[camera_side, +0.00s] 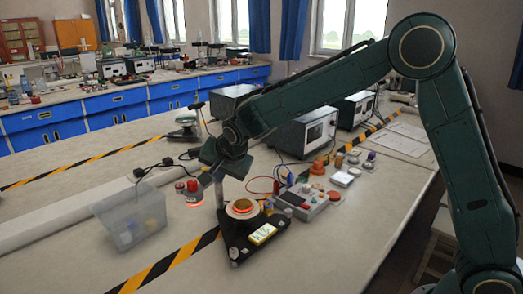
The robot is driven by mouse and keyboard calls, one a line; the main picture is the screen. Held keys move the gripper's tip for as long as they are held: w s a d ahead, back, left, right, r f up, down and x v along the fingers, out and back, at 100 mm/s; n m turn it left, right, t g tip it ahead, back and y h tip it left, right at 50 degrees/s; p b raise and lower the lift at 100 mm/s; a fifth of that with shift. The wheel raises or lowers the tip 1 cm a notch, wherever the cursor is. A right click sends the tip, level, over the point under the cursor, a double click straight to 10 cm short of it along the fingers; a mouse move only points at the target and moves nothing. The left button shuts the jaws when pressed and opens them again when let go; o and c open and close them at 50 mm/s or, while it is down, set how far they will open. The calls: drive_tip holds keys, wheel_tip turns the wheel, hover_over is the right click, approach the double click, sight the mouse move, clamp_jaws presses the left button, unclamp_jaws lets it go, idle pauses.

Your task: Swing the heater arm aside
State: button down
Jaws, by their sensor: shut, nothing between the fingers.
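The heater (193,194) is a dark and red cylinder with a glowing orange-red underside. It hangs left of a thin upright post on a black triangular base (238,240). A round stage with an orange glowing ring (241,208) sits on the base, right of the post, with nothing seen above it. The heater is apart from the stage in the picture. My gripper (206,178) is shut and empty, just above and right of the heater. Its fingers are small and dark here, and I cannot tell whether they touch the heater arm. My wrist hides part of the arm and post top.
A clear plastic bin (130,218) with small items stands left of the heater. A grey control box (308,200) with buttons and cables is to the right. Boxy instruments (305,132) stand behind. Striped tape (165,268) crosses the bench. The front bench is clear.

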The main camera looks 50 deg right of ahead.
drive_tip(key=v, duration=0.4)
drive_tip(key=shift+s+r, duration=0.1)
drive_tip(key=shift+s, duration=0.05)
drive_tip(key=s+d+r+n+y, duration=0.1)
drive_tip(key=s+d+r+n, duration=0.25)
drive_tip(key=s, duration=0.45)
drive_tip(key=s+d+r+n, duration=0.2)
drive_tip(key=s+d+r, duration=0.2)
drive_tip(key=s, duration=0.4)
drive_tip(key=s+d+f+n+g, duration=0.1)
drive_tip(key=s+n, duration=0.5)
drive_tip(key=s, duration=1.2)
drive_tip(key=shift+s+d+f+g+y, duration=0.2)
drive_tip(key=shift+d+f+g+y, duration=0.15)
drive_tip(key=shift+d+f, duration=0.35)
